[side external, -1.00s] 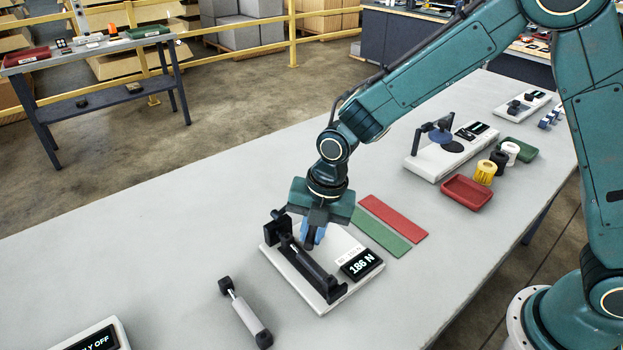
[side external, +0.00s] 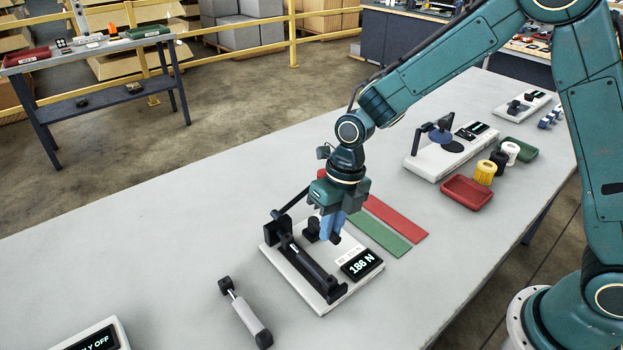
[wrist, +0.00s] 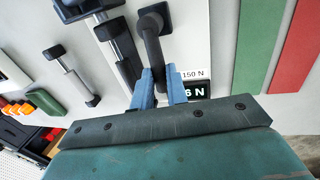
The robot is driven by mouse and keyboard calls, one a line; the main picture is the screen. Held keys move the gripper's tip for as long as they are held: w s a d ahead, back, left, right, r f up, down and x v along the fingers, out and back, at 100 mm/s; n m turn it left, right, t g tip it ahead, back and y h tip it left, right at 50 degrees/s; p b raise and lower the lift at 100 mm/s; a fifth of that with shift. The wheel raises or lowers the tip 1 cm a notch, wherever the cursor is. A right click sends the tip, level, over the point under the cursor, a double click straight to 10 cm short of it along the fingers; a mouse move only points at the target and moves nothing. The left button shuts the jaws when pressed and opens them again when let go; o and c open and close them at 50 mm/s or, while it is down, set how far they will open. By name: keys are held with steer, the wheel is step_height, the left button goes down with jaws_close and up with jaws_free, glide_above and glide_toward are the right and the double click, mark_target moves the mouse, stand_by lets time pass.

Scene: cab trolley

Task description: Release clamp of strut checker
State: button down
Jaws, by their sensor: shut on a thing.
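The strut checker (side external: 327,307) is a white base on the table with a black cradle. A strut (side external: 309,262) lies in the cradle, and the display (side external: 361,264) appears to read 186 N. My gripper (side external: 332,226) is over the checker's back right side, its blue fingers pointing down. In the wrist view, the blue fingertips (wrist: 160,88) are shut around the black clamp lever (wrist: 152,45), which runs from a rounded end at the top down between them. The fingers hide part of the lever, and the wrist view cuts off the display's left side.
A loose strut (side external: 245,312) lies left of the checker. A green strip (side external: 380,236) and a red strip (side external: 396,217) lie to its right. Farther back are a red tray (side external: 467,192), rolls and another device (side external: 450,150). The table's left part is mostly clear.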

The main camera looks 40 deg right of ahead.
steer(key=shift+d, duration=0.15)
stand_by(0.3)
steer(key=c, duration=1.7)
jaws_free()
steer(key=shift+r, duration=0.15)
steer(key=d+r, duration=0.1)
steer(key=r, duration=0.8)
steer(key=d+r, duration=0.1)
steer(key=r, duration=0.3)
steer(key=shift+d+r, duration=0.15)
steer(key=shift+d, duration=0.2)
